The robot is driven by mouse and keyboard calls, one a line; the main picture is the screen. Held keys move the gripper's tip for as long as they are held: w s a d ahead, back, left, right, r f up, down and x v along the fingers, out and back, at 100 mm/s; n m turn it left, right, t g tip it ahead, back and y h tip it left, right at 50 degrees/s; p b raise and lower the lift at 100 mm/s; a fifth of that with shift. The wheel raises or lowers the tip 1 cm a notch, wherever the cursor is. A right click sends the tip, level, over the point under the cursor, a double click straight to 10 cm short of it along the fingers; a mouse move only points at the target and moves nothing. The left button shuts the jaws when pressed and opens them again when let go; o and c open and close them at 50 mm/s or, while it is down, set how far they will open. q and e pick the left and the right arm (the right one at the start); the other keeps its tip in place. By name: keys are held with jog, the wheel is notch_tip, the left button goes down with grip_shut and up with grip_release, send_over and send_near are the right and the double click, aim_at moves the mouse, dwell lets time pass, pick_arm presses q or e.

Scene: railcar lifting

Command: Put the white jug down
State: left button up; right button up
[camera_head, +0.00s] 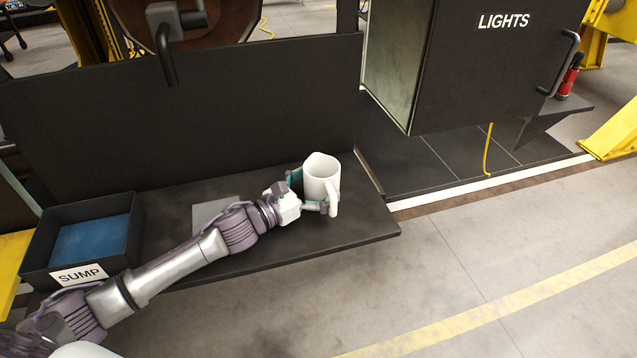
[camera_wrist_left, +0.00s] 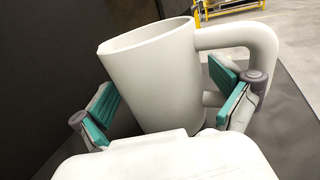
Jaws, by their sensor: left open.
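The white jug (camera_head: 321,177) stands upright near the right end of the dark shelf (camera_head: 357,222). My left gripper (camera_head: 310,194) is at the jug with its fingers open on either side of it. In the left wrist view the jug (camera_wrist_left: 152,75) sits between the two teal finger pads of my left gripper (camera_wrist_left: 165,105), with a visible gap at the left pad. The jug's handle (camera_wrist_left: 262,50) is on the right, close to the right finger. Whether the right pad touches the handle I cannot tell. My right gripper is not in view.
A black bin labelled SUMP (camera_head: 83,240) with blue inside stands at the shelf's left end. A flat grey plate (camera_head: 214,209) lies on the shelf behind my left arm. A dark panel rises behind the shelf. A dark LIGHTS cabinet (camera_head: 480,70) stands at upper right. The floor in front is clear.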

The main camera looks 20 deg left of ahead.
pick_arm(q)
jog(key=shift+r, duration=0.15)
jog(key=b+v, duration=0.3)
jog(key=v, duration=0.7)
jog(key=shift+s+a, duration=0.1)
jog(key=shift+v, duration=0.85)
